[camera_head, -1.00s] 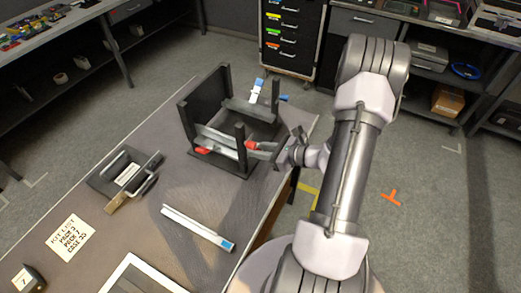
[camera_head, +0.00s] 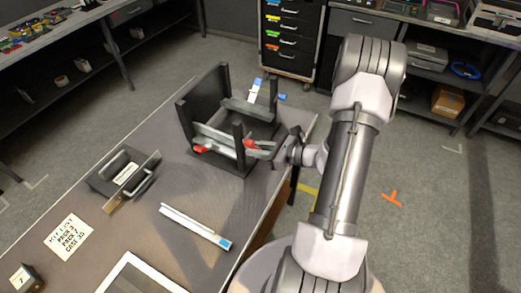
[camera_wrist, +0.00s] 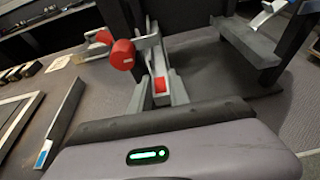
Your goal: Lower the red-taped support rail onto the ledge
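The red-taped support rail is a grey bar with a red tape patch (camera_wrist: 160,86) at its near end. In the wrist view this end lies between my gripper's grey fingers (camera_wrist: 158,94), which appear shut on it. In the head view my gripper (camera_head: 261,149) is at the right front corner of a dark frame (camera_head: 238,168). Another red piece (camera_head: 200,149) shows at the frame's left front. The ledge and the rail's contact with it cannot be made out.
A blue-taped rail (camera_head: 194,225) lies on the table in front of the frame. Blue pieces (camera_head: 281,97) show at the frame's back. A dark tray (camera_head: 108,178) and a kit list card (camera_head: 67,237) lie to the left. Dark posts (camera_head: 238,139) rise close to my gripper.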

